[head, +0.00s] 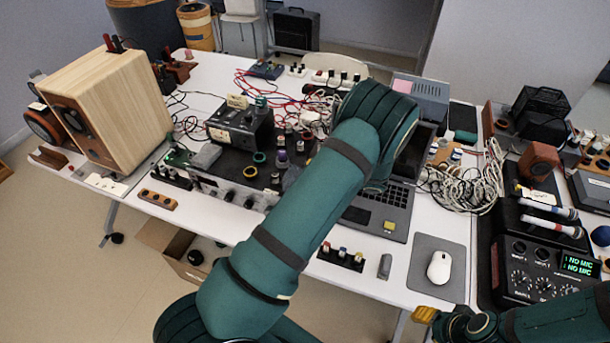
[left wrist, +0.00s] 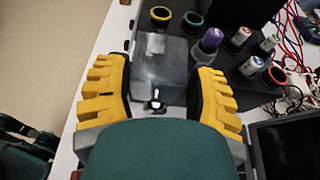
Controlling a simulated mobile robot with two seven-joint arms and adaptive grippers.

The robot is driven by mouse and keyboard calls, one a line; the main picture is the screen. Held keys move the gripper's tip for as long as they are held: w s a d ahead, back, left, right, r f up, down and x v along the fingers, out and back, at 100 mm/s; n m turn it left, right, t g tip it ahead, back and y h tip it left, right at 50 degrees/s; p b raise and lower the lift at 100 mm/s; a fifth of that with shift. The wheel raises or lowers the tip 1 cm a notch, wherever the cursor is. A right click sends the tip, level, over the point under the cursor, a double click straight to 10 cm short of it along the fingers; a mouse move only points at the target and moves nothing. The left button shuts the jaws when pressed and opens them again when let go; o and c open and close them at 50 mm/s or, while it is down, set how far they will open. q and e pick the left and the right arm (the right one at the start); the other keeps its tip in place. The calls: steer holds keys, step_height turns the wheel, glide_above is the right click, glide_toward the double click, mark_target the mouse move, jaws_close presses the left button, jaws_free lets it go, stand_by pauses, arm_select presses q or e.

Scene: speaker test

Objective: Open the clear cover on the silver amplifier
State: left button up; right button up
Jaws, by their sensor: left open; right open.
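The silver amplifier (head: 224,190) stands at the table's front left in the head view, with knobs on its front and a dark top. The clear cover (left wrist: 160,62) shows as a grey, see-through box in the left wrist view and looks shut; a small shiny knob is at its near edge. My left gripper (left wrist: 160,95) is open, its yellow fingers on either side of the cover; I cannot tell if they touch it. In the head view my left forearm hides this gripper. My right gripper (head: 425,314) is at the lower right, away from the amplifier, with yellow fingertips showing.
A purple bottle (left wrist: 208,42) and several coloured rings and small jars stand close beside the cover. A laptop (head: 385,212) is right of the amplifier, then a mouse (head: 439,267) on a grey pad. A wooden speaker (head: 110,108) stands at the left. Loose cables lie behind.

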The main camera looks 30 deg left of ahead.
arm_select(q)
steer(key=v, duration=1.1)
steer(key=shift+d, duration=0.3)
steer(key=shift+r, duration=0.15)
steer(key=shift+d, duration=0.1)
